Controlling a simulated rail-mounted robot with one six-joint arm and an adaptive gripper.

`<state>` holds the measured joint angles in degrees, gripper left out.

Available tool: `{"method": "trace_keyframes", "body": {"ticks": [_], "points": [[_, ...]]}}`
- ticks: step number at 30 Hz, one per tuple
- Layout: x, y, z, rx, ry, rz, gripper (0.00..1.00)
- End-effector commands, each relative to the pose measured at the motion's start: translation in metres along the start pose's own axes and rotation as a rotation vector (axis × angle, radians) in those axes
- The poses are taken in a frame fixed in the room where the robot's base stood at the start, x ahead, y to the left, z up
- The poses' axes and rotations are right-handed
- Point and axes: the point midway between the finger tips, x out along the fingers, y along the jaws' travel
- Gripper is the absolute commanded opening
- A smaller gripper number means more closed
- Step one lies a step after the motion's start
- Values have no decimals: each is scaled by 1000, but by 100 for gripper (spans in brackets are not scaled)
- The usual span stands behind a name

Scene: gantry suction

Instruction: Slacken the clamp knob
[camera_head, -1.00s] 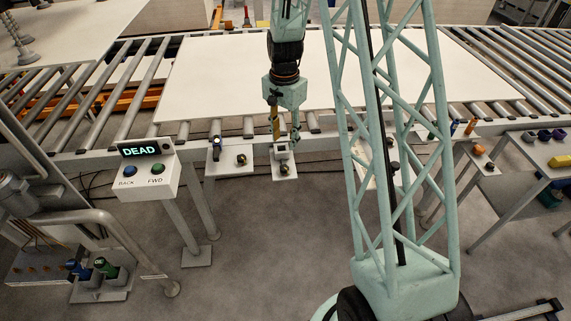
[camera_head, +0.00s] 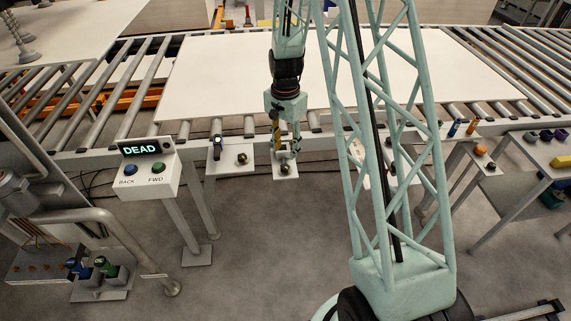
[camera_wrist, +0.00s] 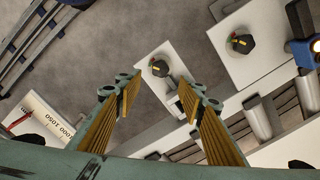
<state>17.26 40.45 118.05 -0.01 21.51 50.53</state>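Two dark round knobs, each with a yellow mark on top, sit on separate white plates at the conveyor's near edge. The right knob (camera_head: 286,168) is just below my gripper (camera_head: 286,150); the left knob (camera_head: 242,158) is beside it. I cannot tell from any label which is the clamp knob. In the wrist view, my gripper (camera_wrist: 157,97) is open and empty, its ribbed yellow pads wide apart. One knob (camera_wrist: 160,68) shows beyond and between the fingertips, apart from them. The other knob (camera_wrist: 242,43) is to the right.
A large white sheet (camera_head: 220,75) lies on the roller conveyor behind. A control box (camera_head: 147,176) with a display reading DEAD and blue and green buttons stands at left. A side table (camera_head: 535,160) with coloured items stands at right.

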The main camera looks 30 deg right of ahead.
Motion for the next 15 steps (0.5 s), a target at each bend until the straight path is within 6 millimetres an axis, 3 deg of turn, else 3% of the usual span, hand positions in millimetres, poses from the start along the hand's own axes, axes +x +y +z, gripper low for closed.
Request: {"method": "trace_keyframes", "body": {"ticks": [15], "points": [[55, 0, 0, 0, -1, 1, 36]]}}
